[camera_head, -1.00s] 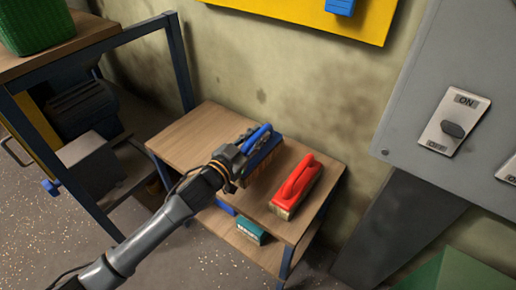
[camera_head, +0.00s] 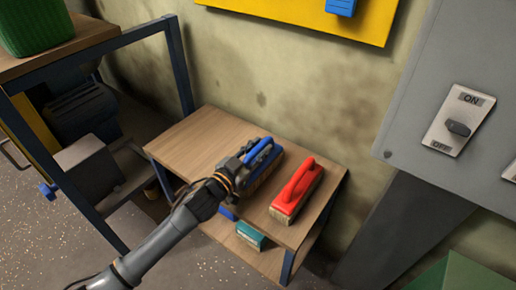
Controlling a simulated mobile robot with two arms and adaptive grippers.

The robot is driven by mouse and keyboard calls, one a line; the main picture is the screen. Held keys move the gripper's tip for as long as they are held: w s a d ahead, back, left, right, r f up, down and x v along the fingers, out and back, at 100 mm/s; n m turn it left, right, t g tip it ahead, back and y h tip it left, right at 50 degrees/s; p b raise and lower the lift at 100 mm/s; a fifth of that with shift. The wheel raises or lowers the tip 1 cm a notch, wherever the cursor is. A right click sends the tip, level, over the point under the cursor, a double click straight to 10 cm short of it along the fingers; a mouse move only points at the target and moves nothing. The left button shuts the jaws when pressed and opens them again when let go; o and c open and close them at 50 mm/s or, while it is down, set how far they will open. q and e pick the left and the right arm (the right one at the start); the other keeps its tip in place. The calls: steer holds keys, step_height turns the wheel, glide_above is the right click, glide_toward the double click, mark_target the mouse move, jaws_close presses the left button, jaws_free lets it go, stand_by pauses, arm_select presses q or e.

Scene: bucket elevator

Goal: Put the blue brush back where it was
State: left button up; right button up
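The blue brush (camera_head: 266,157) is on or just above the wooden top of the small table (camera_head: 200,140), left of the red brush (camera_head: 297,190). My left gripper (camera_head: 240,165) is at the near left side of the blue brush, touching or overlapping it. The fingers are small and dark and partly hidden by the wrist, so I cannot tell whether they are closed on the brush. My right gripper does not show.
A teal box (camera_head: 250,235) lies on the lower shelf. A blue-framed workbench (camera_head: 180,65) stands at the left with a green basket (camera_head: 35,25) on it. A grey switch cabinet (camera_head: 425,120) is at the right. The left part of the tabletop is clear.

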arm_select(q)
steer(key=shift+o, duration=0.7)
steer(key=shift+r, duration=0.15)
steer(key=p+v, duration=0.1)
steer(key=v, duration=1.1)
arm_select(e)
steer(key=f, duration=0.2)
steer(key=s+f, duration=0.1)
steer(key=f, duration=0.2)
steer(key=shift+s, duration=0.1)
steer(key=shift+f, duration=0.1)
